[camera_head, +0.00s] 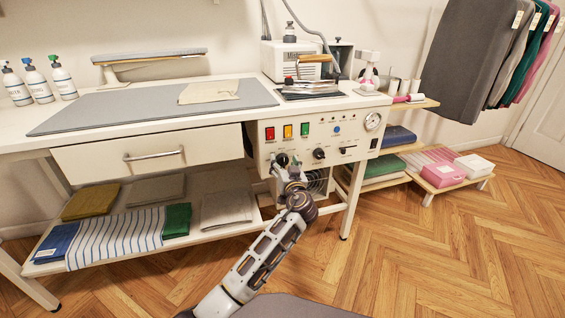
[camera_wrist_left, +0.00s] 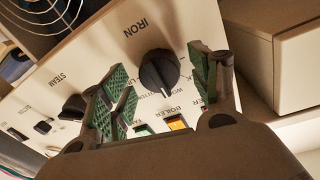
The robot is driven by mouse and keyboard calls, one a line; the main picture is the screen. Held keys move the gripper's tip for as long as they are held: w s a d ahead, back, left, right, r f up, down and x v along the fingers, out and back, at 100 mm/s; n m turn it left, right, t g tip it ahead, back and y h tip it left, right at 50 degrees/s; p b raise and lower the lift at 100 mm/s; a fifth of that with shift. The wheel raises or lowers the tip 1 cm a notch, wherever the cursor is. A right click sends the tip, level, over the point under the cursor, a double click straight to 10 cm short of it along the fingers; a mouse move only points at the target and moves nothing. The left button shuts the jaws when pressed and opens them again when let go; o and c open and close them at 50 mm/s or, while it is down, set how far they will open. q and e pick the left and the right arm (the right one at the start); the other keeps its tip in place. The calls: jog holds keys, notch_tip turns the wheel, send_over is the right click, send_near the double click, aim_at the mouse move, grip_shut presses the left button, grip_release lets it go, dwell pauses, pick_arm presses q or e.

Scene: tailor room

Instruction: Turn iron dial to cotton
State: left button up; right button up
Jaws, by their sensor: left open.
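The iron dial (camera_wrist_left: 158,72) is a round black knob with a raised grip, on a cream control panel under the printed word IRON. In the left wrist view it shows between the two green-padded fingers of my left gripper (camera_wrist_left: 165,88). The gripper is open, with a finger on each side of the knob; I cannot tell whether they touch it. In the head view my left gripper (camera_head: 288,165) is at the panel's lower left and mostly covers that dial. The small labels around the knob are partly hidden and cannot be read clearly. My right gripper is not in view.
A drawer (camera_head: 120,155) is close on the left. A lower shelf (camera_head: 262,212) holds folded cloths. The floor in front is clear.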

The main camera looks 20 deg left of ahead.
pick_arm(q)
jog(key=c, duration=1)
jog(key=shift+m+p, duration=0.3)
jog(key=shift+p, duration=0.05)
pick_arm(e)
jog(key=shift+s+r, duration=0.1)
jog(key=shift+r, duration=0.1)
pick_arm(q)
jog(key=shift+r+m+p, duration=0.2)
jog(key=shift+m+p, duration=0.7)
jog(key=shift+p, duration=0.05)
jog(key=m+p, duration=0.5)
jog(key=shift+d+m+g+p, duration=0.1)
jog(key=shift+m+g+p, duration=0.2)
jog(key=shift+m+p, duration=0.1)
jog(key=shift+w+f+m+p, duration=0.1)
jog(key=shift+m+p, duration=0.25)
jog(key=shift+m, duration=0.15)
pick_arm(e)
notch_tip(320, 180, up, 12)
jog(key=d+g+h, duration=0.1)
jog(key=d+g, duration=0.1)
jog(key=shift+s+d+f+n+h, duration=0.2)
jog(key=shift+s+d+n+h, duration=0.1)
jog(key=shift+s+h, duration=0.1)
